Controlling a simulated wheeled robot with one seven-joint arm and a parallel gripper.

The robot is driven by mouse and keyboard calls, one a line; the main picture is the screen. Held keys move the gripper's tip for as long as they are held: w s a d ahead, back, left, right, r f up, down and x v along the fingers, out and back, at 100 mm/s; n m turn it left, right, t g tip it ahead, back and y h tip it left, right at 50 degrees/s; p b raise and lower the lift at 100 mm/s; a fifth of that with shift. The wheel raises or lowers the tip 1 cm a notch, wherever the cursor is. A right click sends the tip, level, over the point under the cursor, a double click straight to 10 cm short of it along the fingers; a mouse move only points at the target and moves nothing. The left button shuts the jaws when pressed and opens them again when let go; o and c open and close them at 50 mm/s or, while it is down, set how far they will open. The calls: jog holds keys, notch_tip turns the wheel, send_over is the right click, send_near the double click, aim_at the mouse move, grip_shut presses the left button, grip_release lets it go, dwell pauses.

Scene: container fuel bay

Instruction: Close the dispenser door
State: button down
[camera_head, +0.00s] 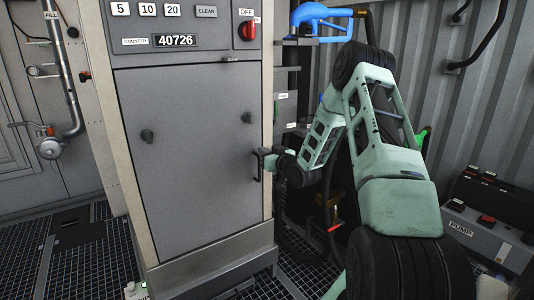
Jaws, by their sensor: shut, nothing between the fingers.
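The dispenser door (195,180) is the large grey panel on the front of the dispenser cabinet, below the counter reading 40726. It looks flush or nearly flush with the cabinet front; I cannot tell whether a small gap remains. A dark upright handle (256,166) is at its right edge, and two dark knobs sit on the panel. My gripper (264,160) is at the right edge of the door, right beside the handle. It is shut with nothing held. The fingertips are small here and partly merge with the handle, so contact is unclear.
A red OFF switch (247,31) sits above the door. A blue fuel nozzle (318,17) hangs at the upper right, with hoses behind my arm. A grey pump box (480,233) stands at right. A pipe with a valve (51,147) is on the left wall. Grated floor lies in front.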

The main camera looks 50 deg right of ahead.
jog(key=s+a, duration=0.2)
jog(key=s, duration=0.9)
jog(key=shift+a+p, duration=0.2)
jog(key=shift+p, duration=0.25)
